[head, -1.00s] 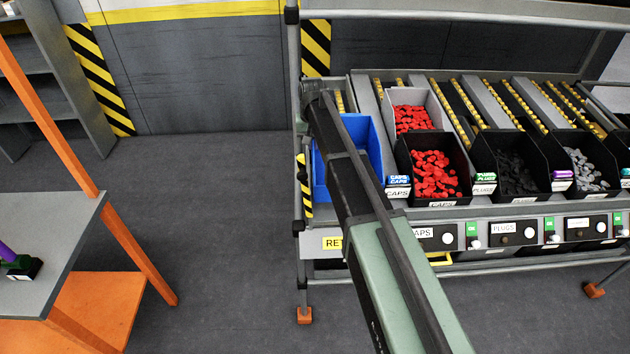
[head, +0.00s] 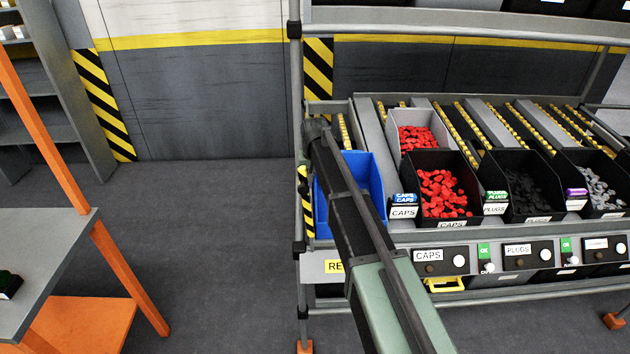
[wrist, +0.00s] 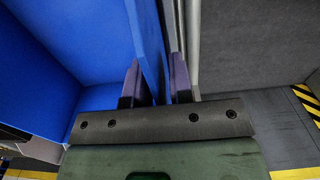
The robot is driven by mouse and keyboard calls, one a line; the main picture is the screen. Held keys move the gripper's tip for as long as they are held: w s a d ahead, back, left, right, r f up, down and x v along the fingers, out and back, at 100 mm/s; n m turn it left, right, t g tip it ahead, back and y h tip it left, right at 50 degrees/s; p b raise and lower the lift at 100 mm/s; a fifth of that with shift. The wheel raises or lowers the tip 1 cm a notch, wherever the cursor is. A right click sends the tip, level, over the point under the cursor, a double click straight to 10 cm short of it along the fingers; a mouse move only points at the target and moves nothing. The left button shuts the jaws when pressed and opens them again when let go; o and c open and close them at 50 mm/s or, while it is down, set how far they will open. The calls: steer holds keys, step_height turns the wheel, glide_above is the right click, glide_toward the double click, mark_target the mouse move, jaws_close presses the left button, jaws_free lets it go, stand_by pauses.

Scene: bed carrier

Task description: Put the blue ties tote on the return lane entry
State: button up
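The blue tote (head: 372,186) is at the left end of the rack, in the leftmost lane behind the partly hidden yellow "RE…" label (head: 334,267). My arm crosses in front of it in the head view, so part of it and the lane under it are hidden. In the wrist view the tote (wrist: 45,60) fills the left side, and the inside that shows looks empty. My gripper (wrist: 157,80) has one finger inside the tote and one outside, closed on its side wall. I cannot tell whether the tote's base rests on the lane.
Right of the tote stand a grey bin of red caps (head: 420,133), a black bin of red caps (head: 445,190) and further black bins. A striped upright (head: 306,200) is close on the left. A grey-topped orange-legged table (head: 45,255) stands far left, with open floor between.

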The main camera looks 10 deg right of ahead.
steer(key=shift+o, duration=0.6)
steer(key=shift+r, duration=0.1)
step_height(320, 180, up, 12)
steer(key=p, duration=1.2)
steer(key=shift+r, duration=0.1)
steer(key=shift+d, duration=0.1)
